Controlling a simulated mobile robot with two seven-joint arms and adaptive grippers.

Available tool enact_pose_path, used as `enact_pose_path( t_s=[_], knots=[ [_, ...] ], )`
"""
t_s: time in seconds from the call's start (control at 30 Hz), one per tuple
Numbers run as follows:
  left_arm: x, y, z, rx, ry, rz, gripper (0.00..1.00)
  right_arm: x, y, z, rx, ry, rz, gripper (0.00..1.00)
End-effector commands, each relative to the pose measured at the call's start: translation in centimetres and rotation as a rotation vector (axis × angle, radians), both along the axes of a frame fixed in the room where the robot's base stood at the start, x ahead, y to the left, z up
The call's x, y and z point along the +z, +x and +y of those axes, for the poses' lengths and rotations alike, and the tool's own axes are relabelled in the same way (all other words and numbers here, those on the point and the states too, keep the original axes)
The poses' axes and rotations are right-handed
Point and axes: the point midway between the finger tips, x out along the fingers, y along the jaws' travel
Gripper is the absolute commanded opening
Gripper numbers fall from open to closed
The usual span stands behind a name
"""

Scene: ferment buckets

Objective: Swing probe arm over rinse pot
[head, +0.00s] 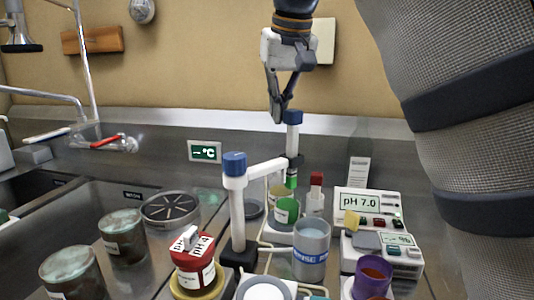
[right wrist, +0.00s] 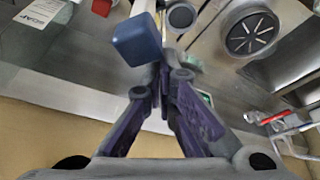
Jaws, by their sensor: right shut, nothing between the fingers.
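The probe arm (head: 265,170) is white, on an upright post with a blue cap (head: 234,163). At its far end a vertical probe (head: 293,140) with a blue top hangs above a green pot (head: 287,211). The rinse pot (head: 311,250) is a grey cup with a blue and white label, nearer and slightly right of the green pot. My right gripper (head: 279,113) points down, shut and empty, just left of the probe's blue top. In the right wrist view, that blue top (right wrist: 137,40) sits beside the closed fingertips (right wrist: 162,78). I cannot tell if they touch. My left gripper is not in view.
A red-lidded pH 4 pot (head: 193,262) and two jars (head: 122,238) stand at left. A purple cup (head: 371,278) and a pH meter (head: 368,208) are at right. My arm blocks the far right.

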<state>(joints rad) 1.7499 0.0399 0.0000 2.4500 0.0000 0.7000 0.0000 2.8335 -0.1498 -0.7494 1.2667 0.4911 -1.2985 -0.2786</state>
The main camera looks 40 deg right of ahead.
Motion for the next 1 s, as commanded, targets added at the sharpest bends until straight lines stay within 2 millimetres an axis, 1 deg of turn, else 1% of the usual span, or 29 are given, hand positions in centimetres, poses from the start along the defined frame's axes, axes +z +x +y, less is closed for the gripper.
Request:
enact_pose_path(
  t_s=[0.1,0.3,0.67,0.9,1.0],
  knots=[
    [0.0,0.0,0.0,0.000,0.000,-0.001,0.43,0.1,-1.2,-0.3,0.000,0.001,-0.001,0.00],
    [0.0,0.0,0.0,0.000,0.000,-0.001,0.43,0.0,-2.4,-0.6,0.001,0.000,0.000,0.00],
    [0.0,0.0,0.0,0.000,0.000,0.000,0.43,0.1,-2.7,-0.6,0.001,-0.002,0.000,0.00],
    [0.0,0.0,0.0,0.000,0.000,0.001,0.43,0.0,-4.9,-0.6,-0.002,-0.004,0.003,0.00],
    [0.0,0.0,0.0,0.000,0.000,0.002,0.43,0.0,-5.5,-0.6,0.000,-0.002,0.002,0.00]
  ],
)
